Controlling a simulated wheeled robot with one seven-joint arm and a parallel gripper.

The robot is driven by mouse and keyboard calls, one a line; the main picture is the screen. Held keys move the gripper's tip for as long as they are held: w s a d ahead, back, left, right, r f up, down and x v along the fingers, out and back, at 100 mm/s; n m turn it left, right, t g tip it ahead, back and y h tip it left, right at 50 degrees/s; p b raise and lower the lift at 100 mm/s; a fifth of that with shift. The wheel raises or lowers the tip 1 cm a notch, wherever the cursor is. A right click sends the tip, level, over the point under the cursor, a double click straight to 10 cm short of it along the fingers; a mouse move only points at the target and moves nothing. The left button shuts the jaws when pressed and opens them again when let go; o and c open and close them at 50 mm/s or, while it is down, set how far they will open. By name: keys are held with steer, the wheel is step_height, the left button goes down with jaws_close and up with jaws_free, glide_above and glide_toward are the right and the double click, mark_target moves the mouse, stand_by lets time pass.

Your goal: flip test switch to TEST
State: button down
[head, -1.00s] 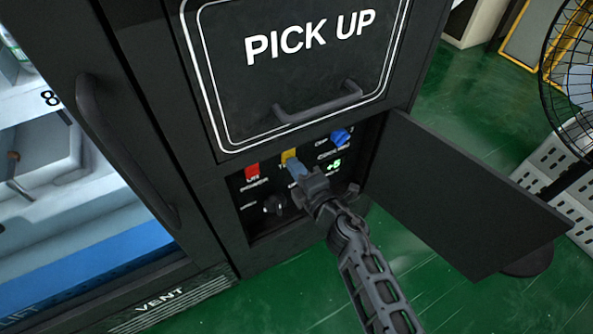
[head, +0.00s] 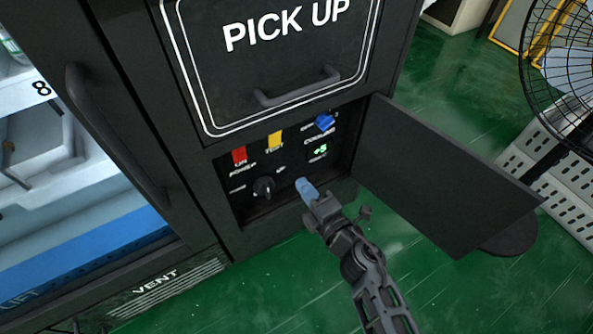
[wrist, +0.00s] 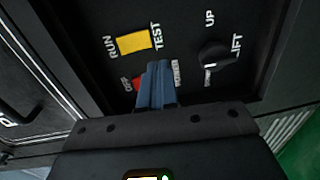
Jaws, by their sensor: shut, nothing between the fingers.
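The yellow test switch (head: 275,141) sits in the control panel of the black machine, with TEST lettered below it in the head view. In the wrist view the yellow switch (wrist: 133,41) lies between the words RUN and TEST; I cannot tell which end is pressed in. My gripper (head: 305,187) is shut and empty, below and to the right of the switch in the head view, clear of it. In the wrist view its blue fingertips (wrist: 156,66) partly cover the red switch (wrist: 138,84).
The red power switch (head: 239,155), a black knob (head: 264,188) and a blue switch (head: 324,122) share the panel. The open panel door (head: 445,180) stands out to the right. The PICK UP door handle (head: 297,88) juts out above. Green floor is clear below.

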steer(key=shift+s+d+f, duration=0.1)
steer(key=shift+s+d, duration=0.3)
steer(key=shift+s, duration=0.15)
steer(key=shift+s+d+f, duration=0.1)
steer(key=shift+s+d, duration=0.25)
steer(key=shift+s, duration=0.2)
steer(key=shift+s, duration=0.1)
steer(key=s+d+r+m+t+h, duration=0.15)
steer(key=s+d+r+m, duration=0.35)
steer(key=s, duration=0.5)
steer(key=s+d+r+m+h, duration=0.25)
steer(key=s+d+m, duration=0.4)
steer(key=s, duration=0.35)
steer(key=s+d+r+m+h, duration=0.3)
steer(key=s+d+m, duration=0.3)
steer(key=s, duration=0.4)
steer(key=s+d+r+m+h, duration=0.2)
steer(key=s+d+r+m, duration=0.1)
steer(key=s+r+m, duration=0.6)
step_height(320, 180, up, 16)
steer(key=w+n+p, duration=0.1)
steer(key=p, duration=1.3)
steer(key=shift+w+f+n+g+p, duration=0.15)
steer(key=shift+w+n+g+p, duration=0.1)
steer(key=shift+n+g+p, duration=0.1)
